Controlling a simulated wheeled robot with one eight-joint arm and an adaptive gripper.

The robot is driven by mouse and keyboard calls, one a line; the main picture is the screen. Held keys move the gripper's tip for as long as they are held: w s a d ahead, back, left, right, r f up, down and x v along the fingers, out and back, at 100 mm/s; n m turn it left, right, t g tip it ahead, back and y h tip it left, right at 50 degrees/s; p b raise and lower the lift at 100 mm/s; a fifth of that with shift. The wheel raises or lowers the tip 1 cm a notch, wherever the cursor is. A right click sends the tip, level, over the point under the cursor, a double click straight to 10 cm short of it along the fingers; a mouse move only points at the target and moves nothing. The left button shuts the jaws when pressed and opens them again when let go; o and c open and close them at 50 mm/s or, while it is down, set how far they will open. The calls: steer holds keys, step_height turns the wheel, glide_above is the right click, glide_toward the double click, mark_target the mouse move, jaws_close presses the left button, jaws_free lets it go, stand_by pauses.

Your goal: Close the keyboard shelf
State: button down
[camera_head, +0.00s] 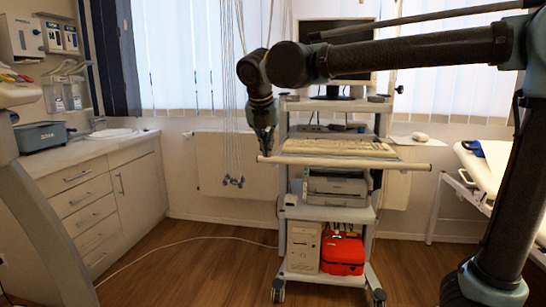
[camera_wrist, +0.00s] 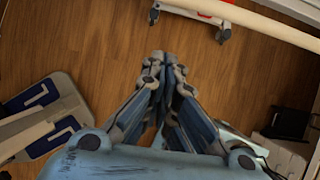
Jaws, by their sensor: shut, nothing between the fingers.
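The keyboard shelf (camera_head: 350,163) is a pale board with a long front edge on the medical cart, and it sticks out toward me. A cream keyboard (camera_head: 340,148) lies on it. My gripper (camera_head: 266,150) points down at the left end of the shelf's front edge. I cannot tell whether it touches the shelf. In the wrist view my gripper (camera_wrist: 165,58) has its fingertips together with nothing between them. A pale bar, likely the shelf's edge (camera_wrist: 270,25), crosses the top right there, apart from the fingertips.
The cart carries a monitor (camera_head: 338,48), a printer (camera_head: 338,186), a computer tower (camera_head: 305,247) and a red case (camera_head: 342,254). A counter with drawers (camera_head: 85,205) stands at the left. A bed (camera_head: 485,165) is at the right. Wooden floor in front is clear apart from a white cable.

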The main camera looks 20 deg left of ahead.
mark_target(274, 160)
steer(key=shift+w+a+f, duration=0.3)
steer(key=shift+w+f, duration=1)
steer(key=shift+w, duration=0.05)
steer(key=shift+w+a+f, duration=0.3)
steer(key=shift+w+f, duration=0.95)
steer(key=shift+w, duration=0.05)
steer(key=shift+w+a+f, duration=0.3)
steer(key=shift+w+f, duration=1)
steer(key=shift+w, duration=0.05)
steer(key=shift+w+a, duration=0.15)
steer(key=shift+w, duration=0.5)
steer(key=w+a, duration=0.1)
steer(key=w, duration=0.6)
steer(key=w+a, duration=0.2)
steer(key=w, duration=0.6)
steer(key=w+a, duration=0.2)
steer(key=w, duration=0.5)
steer(key=shift+w+a, duration=0.2)
steer(key=shift+w, duration=0.05)
steer(key=shift+w+a, duration=0.2)
steer(key=shift+w, duration=0.4)
steer(key=shift+w+r, duration=0.1)
